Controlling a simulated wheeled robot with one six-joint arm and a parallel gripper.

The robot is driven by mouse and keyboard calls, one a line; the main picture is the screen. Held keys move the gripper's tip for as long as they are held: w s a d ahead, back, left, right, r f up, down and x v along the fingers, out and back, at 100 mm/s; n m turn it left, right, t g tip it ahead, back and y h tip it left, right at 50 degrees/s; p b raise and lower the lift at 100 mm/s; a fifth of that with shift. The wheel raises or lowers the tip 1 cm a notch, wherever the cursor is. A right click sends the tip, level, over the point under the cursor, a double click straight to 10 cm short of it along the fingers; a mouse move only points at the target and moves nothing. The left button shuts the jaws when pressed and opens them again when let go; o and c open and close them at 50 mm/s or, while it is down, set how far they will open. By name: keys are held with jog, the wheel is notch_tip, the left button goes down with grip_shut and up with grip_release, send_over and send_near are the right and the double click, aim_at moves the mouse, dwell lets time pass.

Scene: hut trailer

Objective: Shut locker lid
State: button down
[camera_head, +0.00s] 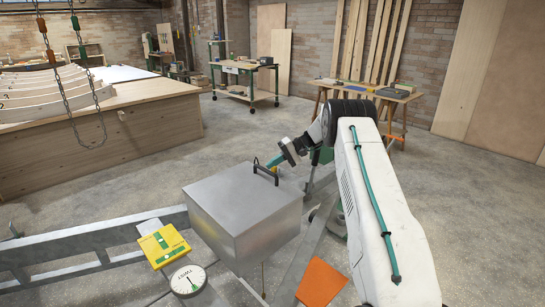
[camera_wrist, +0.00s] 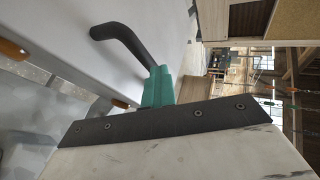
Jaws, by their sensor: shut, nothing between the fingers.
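The metal locker (camera_head: 245,215) is a grey box on the trailer frame. Its flat lid (camera_head: 225,195) looks down level on the box, with no clear gap seen from this side. A black arched handle (camera_head: 265,172) stands on the lid near its far right edge. My gripper (camera_head: 277,160), with teal fingers, is shut and empty right beside the handle. In the wrist view, the teal fingers (camera_wrist: 158,88) overlap the end of the black handle (camera_wrist: 122,42) in front of a pale grey surface. I cannot tell whether they touch it.
A yellow case (camera_head: 163,245) and a round dial gauge (camera_head: 188,281) lie left of the locker. An orange panel (camera_head: 320,283) is at its right. A wooden bench (camera_head: 100,140) stands behind left. Open concrete floor (camera_head: 240,130) lies beyond.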

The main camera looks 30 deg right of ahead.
jog(key=shift+f, duration=0.6)
jog(key=shift+s, duration=0.1)
jog(key=shift+d, duration=0.1)
jog(key=v, duration=0.8)
jog(key=shift+r, duration=0.2)
jog(key=shift+d, duration=0.1)
